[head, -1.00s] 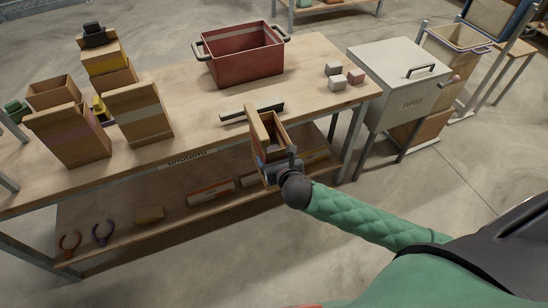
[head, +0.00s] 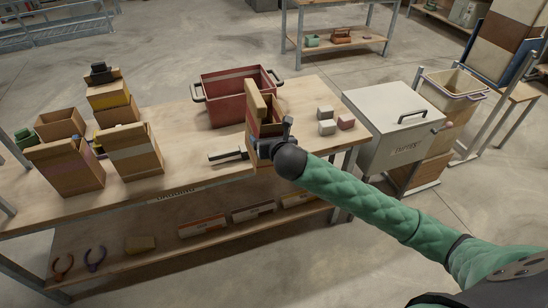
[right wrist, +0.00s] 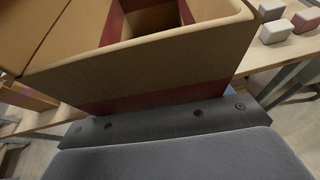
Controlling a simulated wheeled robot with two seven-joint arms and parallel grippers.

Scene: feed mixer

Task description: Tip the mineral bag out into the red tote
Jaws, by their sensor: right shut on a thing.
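The red tote (head: 222,98) stands on the workbench (head: 200,170), its handles at either end. My right gripper (head: 266,148) is shut on an open-topped brown bag with a dark red band (head: 262,108). It holds the bag upright in front of the tote's right part, hiding some of it. In the right wrist view the bag (right wrist: 140,58) fills the upper middle, its mouth open and the dark red band low on its side. Its contents are hidden. My left gripper is not in view.
Brown bags (head: 134,150) and a stacked set of boxes (head: 108,92) stand at the bench's left. Small blocks (head: 326,120) lie to the right of the held bag. A white lidded bin (head: 398,125) stands beyond the right end.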

